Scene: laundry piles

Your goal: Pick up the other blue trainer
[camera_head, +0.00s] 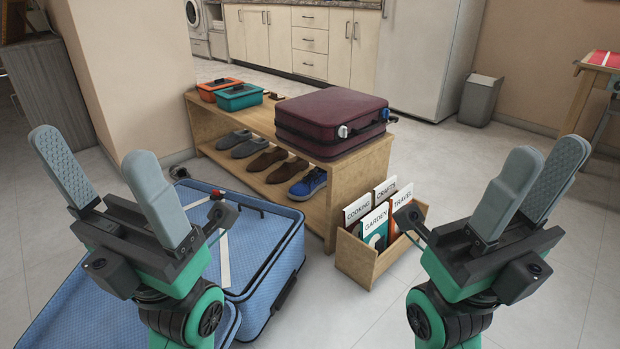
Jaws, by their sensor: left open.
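One blue trainer (308,185) sits on the lower shelf of the wooden bench (326,215), at the right end of a row of shoes. No second blue trainer shows. My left gripper (92,150) is open and empty at the left, above the open blue suitcase and well apart from the trainer. My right gripper (548,150) is at the right, its fingers apart with nothing between them, also away from the trainer.
Brown shoes (262,160) and grey shoes (235,140) share the shelf. A maroon suitcase (335,112) and toolboxes (238,97) lie on top. The open blue suitcase (255,245) is before the bench; a wooden book box (357,258) stands by its right end.

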